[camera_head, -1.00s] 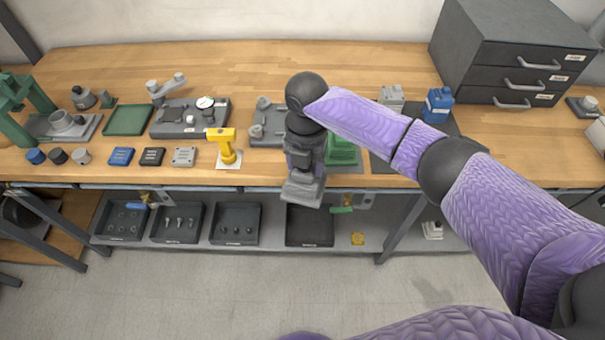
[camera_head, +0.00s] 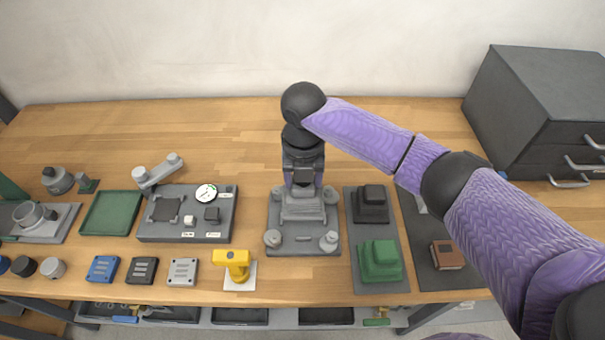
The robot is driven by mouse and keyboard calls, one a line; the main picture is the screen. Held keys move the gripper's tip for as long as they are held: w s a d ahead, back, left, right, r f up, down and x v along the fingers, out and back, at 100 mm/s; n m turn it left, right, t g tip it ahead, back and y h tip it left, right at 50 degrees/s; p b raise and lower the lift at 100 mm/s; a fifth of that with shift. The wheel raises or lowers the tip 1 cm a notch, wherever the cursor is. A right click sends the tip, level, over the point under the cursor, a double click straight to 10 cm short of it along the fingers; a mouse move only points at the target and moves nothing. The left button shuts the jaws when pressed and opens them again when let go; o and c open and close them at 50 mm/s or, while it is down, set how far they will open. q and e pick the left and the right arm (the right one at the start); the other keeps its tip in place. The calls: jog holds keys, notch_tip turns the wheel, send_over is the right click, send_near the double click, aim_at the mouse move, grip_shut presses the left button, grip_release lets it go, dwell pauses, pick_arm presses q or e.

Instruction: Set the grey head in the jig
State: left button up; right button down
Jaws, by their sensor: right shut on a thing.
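My right gripper (camera_head: 303,187) points down over the jig, shut on the grey head (camera_head: 302,208), a stepped grey block. The jig (camera_head: 302,247) is a grey plate with round clamp posts near its corners, standing on the bench. The head is within the jig's outline, between the posts. I cannot tell whether it touches the plate or hangs just above it. The gripper covers the head's top and the back of the jig. My left gripper is not in view.
Right of the jig, a grey mat (camera_head: 396,285) carries a black stepped block (camera_head: 371,204) and a green one (camera_head: 380,260). A gauge plate (camera_head: 187,232) lies left. A yellow tool (camera_head: 235,264) stands front left. A drawer cabinet (camera_head: 540,115) is at right. The bench behind is clear.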

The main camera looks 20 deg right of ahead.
jog(key=shift+f+b, duration=0.3)
jog(key=shift+f, duration=0.05)
jog(key=shift+f+b, duration=0.7)
jog(key=shift+b, duration=0.05)
notch_tip(320, 180, down, 2)
jog(key=shift+f+b, duration=0.1)
jog(key=shift+b, duration=1.1)
jog(key=shift+f, duration=0.2)
jog(key=shift+r, duration=0.15)
jog(key=shift+f, duration=0.3)
